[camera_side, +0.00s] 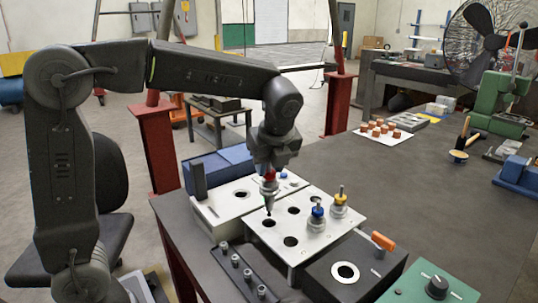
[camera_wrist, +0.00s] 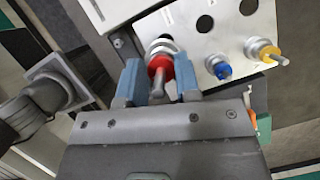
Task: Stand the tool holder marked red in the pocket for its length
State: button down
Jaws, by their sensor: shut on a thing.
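My gripper (camera_side: 268,166) is shut on the tool holder marked red (camera_side: 269,177). The holder hangs roughly upright, its narrow end down, over the left part of the light metal pocket plate (camera_side: 322,240). Its tip is close to a dark round pocket (camera_side: 268,223); I cannot tell whether it is above or just behind that pocket. In the wrist view the red band (camera_wrist: 159,66) sits between the blue jaws of my gripper (camera_wrist: 160,78), and the spot beneath the holder is hidden. Other open pockets (camera_side: 291,241) show in the plate.
A blue-marked holder (camera_side: 317,213) and a yellow-marked holder (camera_side: 340,200) stand at the plate's right side. A dark block with a ringed hole (camera_side: 345,272) and a dark strip with several pegs (camera_side: 246,273) lie in front.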

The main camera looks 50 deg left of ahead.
aim_at(269, 209)
jog(key=shift+f, duration=4.25)
jog(key=c, duration=0.8)
grip_release()
jog(key=shift+f, duration=0.1)
jog(key=shift+o, duration=0.2)
jog(key=v, duration=1.4)
